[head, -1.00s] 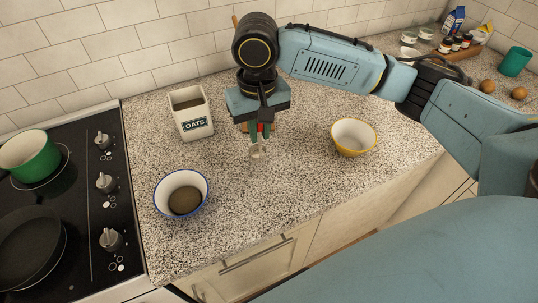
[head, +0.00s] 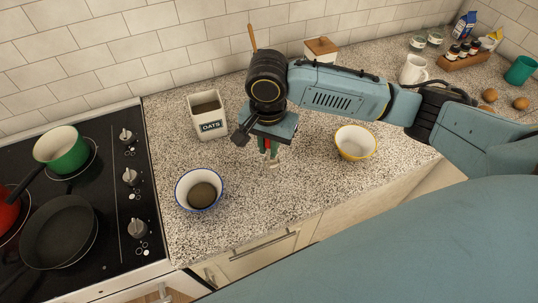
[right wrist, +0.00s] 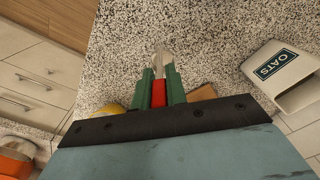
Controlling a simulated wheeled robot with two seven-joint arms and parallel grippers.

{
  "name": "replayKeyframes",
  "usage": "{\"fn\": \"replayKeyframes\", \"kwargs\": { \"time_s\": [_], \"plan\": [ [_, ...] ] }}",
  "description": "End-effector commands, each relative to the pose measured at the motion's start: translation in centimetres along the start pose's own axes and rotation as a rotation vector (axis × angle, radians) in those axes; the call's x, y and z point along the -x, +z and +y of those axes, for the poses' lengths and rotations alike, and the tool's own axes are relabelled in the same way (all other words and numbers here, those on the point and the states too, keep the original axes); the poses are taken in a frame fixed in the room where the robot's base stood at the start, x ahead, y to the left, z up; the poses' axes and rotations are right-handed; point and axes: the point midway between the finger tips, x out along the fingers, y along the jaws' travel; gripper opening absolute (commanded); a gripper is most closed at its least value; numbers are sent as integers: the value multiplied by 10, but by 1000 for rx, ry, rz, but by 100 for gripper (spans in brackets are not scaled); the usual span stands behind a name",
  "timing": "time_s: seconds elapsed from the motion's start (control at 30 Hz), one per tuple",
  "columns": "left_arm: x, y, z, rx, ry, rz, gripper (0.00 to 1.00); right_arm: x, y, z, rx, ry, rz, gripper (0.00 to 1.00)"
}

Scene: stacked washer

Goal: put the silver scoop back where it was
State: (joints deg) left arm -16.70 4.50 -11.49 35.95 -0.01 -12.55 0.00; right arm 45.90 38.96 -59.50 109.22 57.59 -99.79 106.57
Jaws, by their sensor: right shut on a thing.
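My right gripper (head: 269,150) is shut on the silver scoop (head: 272,161), holding it over the counter between the oats canister and the yellow bowl. In the right wrist view, a red part sits between the green fingers (right wrist: 160,88) and the scoop's silver end (right wrist: 163,58) sticks out beyond them. The white oats canister (head: 208,118) stands open at the back left; it also shows in the right wrist view (right wrist: 285,78). The blue-rimmed white bowl (head: 197,179) has brown contents. I cannot tell whether the scoop touches the counter. My left gripper is not in view.
A yellow bowl (head: 356,143) stands right of the gripper. The stove (head: 110,235) with pots is at the left. A wooden-lidded box (head: 321,50) and a white mug (head: 414,69) stand at the back. The speckled counter (head: 285,195) in front is clear.

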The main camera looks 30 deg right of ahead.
Motion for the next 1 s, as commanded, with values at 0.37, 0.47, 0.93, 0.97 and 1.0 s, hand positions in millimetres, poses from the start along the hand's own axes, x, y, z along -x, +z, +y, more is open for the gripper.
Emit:
{"fn": "replayKeyframes", "kwargs": {
  "time_s": [0.37, 0.47, 0.93, 0.97, 1.0],
  "plan": [
    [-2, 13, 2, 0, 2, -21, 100, -37, 1, 0, 2, 0, 0, 0],
    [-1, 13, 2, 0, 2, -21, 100, -37, 1, 0, 2, 0, 0, 0],
    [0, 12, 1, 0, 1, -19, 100, -39, 0, 0, 2, 1, 0, 36],
    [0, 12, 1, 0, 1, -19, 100, -39, 0, 0, 2, 1, 0, 36],
    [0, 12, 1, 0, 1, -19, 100, -39, 0, 0, 2, 1, 0, 36]
  ]
}}
